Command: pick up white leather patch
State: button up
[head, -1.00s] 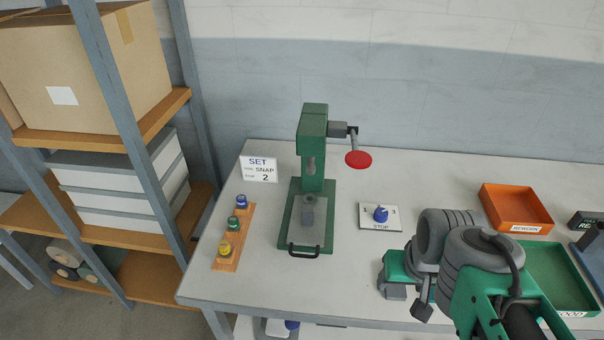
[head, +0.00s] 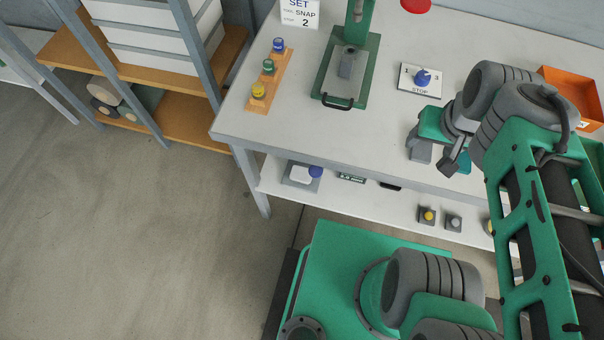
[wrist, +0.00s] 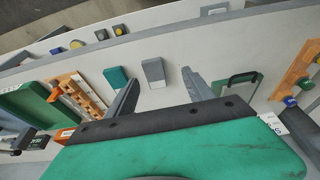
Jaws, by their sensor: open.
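A small pale grey-white piece (wrist: 153,70) lies on the workbench in the wrist view, beside a teal piece (wrist: 117,78). It may be the white leather patch; its material cannot be told. My gripper (wrist: 161,76) is open above the bench, with the pale piece showing between its fingers and nothing held. In the head view my gripper (head: 420,150) is over the front of the bench, and part of the teal piece (head: 462,163) shows beside it. My arm hides some of the bench there.
The green press (head: 343,75), selector plate (head: 421,79) and button strip (head: 267,80) stand on the bench. An orange tray (head: 574,95) is at right. The lower shelf (head: 375,205) holds a white pad (head: 301,174) and small parts. The floor at left is clear.

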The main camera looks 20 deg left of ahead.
aim_at(299, 174)
jog(key=u, duration=0.5)
jog(key=k, duration=0.7)
jog(key=u, duration=2.25)
jog(key=i, duration=0.5)
jog(key=z, duration=0.05)
